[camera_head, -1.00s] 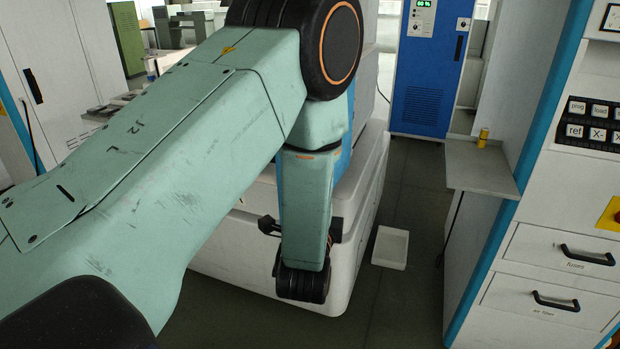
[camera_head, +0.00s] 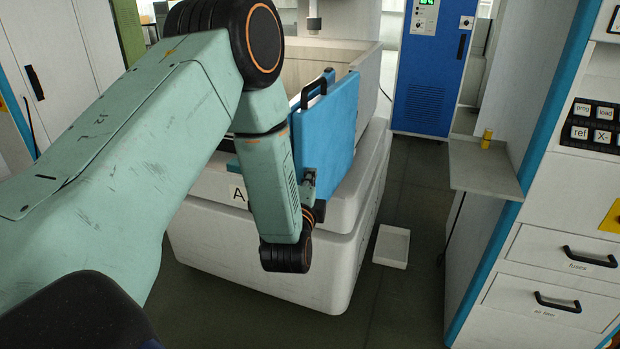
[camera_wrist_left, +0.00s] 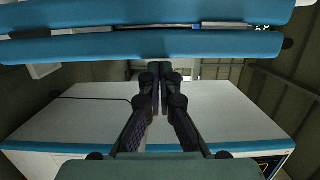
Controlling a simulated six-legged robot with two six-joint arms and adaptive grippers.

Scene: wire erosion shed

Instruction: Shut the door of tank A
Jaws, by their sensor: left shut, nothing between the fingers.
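The door (camera_head: 327,130) of tank A is a blue panel with a black handle (camera_head: 313,90) at its top. It stands open, swung out from the front of the white tank (camera_head: 345,215), which carries a label A (camera_head: 238,193). My left gripper (camera_head: 309,178) is beside the outer left part of the door, mostly hidden by my wrist. In the left wrist view my left gripper (camera_wrist_left: 160,68) is shut and empty. Its tips are just below a blue panel, apparently the door (camera_wrist_left: 140,47); I cannot tell whether they touch. My right gripper is not in view.
A white cabinet (camera_head: 560,200) with drawers and a small shelf (camera_head: 485,170) stands at the right. A blue cabinet (camera_head: 428,75) stands behind. A white tray (camera_head: 391,246) lies on the floor beside the tank. Floor between tank and right cabinet is otherwise clear.

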